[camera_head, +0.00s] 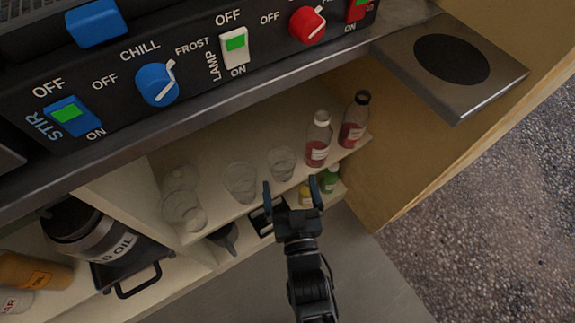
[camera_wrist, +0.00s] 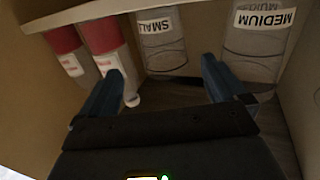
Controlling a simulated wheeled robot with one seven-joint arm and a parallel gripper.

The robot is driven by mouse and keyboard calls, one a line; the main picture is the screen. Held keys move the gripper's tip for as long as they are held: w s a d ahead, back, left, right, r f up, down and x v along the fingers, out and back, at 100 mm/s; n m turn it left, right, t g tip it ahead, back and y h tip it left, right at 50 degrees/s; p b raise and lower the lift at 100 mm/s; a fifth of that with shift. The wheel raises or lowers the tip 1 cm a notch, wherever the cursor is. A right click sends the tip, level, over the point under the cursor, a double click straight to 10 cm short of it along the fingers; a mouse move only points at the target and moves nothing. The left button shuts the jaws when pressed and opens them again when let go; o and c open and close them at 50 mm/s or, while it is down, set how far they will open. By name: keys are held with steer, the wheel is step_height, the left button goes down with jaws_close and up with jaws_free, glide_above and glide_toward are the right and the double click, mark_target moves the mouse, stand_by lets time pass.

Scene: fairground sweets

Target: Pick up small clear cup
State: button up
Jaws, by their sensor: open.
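The small clear cup (camera_head: 281,163) stands upright on the upper shelf inside the counter. In the wrist view the small cup (camera_wrist: 161,52) shows an upside-down "SMALL" label and appears straight ahead, between the two fingers. My gripper (camera_head: 291,188) is open with nothing between its fingers, just in front of the shelf edge and short of the cup. In the wrist view the gripper (camera_wrist: 162,72) has its blue fingers spread. The cup's lower part is partly faint.
A medium clear cup (camera_head: 240,182) stands left of the small one, with larger clear cups (camera_head: 183,212) farther left. Two red-filled bottles (camera_head: 318,140) stand to the right. A lower shelf holds small yellow (camera_head: 305,194) and green bottles. The counter edge (camera_head: 190,118) overhangs.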

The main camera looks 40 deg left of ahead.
mark_target(284, 173)
steer(key=shift+s+a+b+x, duration=0.15)
steer(key=shift+b+x, duration=0.15)
steer(key=shift+x, duration=1.5)
steer(key=shift+s+a+b+x, duration=0.15)
steer(key=shift+b+x, duration=0.1)
steer(key=shift+x, duration=1.5)
steer(key=shift+c, duration=0.3)
steer(key=c, duration=1)
steer(key=shift+r, duration=0.1)
